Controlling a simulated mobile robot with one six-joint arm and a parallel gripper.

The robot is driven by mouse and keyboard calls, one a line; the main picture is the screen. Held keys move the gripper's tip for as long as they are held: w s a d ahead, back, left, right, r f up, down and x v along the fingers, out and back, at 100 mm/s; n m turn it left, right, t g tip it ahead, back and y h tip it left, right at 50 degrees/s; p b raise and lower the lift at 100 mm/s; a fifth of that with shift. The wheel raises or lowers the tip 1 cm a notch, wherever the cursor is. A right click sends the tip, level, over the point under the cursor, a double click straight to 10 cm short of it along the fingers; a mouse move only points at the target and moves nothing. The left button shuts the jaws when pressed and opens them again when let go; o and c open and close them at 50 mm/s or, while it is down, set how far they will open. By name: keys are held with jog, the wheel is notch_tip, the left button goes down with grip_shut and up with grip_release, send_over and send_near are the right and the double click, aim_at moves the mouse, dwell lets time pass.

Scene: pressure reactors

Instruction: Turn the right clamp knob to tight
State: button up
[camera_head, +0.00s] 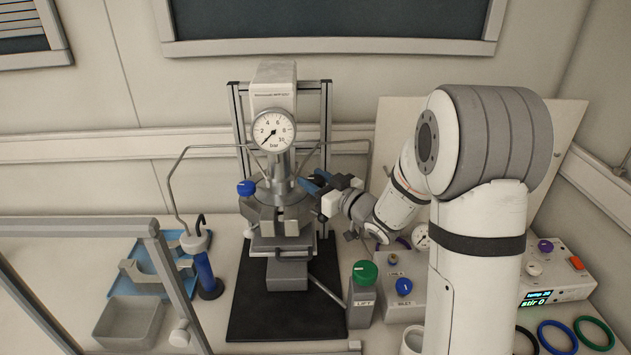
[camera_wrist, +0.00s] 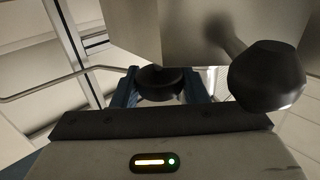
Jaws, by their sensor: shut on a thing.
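The reactor (camera_head: 274,190) stands at the middle of the bench with its pressure gauge (camera_head: 273,130) facing forward. My gripper (camera_head: 314,183) reaches in from the right to the right side of the clamp. In the wrist view, its two blue fingers (camera_wrist: 160,92) are shut on a dark round knob (camera_wrist: 160,78), the right clamp knob, one finger on each side. In the head view this knob is mostly hidden by my gripper. The left clamp knob (camera_head: 245,188) is blue and sticks out on the other side. I cannot read the right knob's turn angle.
A dark ball-ended handle (camera_wrist: 267,76) and a metal block are close to my fingers. A green-capped bottle (camera_head: 363,292) and a valve box (camera_head: 405,298) stand below my arm. A blue tray (camera_head: 125,285) and grey bin (camera_head: 128,320) are at left.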

aim_at(322, 184)
jog(key=shift+a+f+m+t+h+b, duration=0.15)
jog(key=shift+m+t+h+b, duration=0.3)
jog(key=shift+b, duration=0.4)
jog(key=shift+m+t+h, duration=0.25)
jog(key=shift+h, duration=0.2)
jog(key=o, duration=0.7)
jog(key=shift+r, duration=0.2)
jog(key=shift+b+v, duration=1.25)
jog(key=shift+v, duration=2.75)
jog(key=shift+w, duration=0.1)
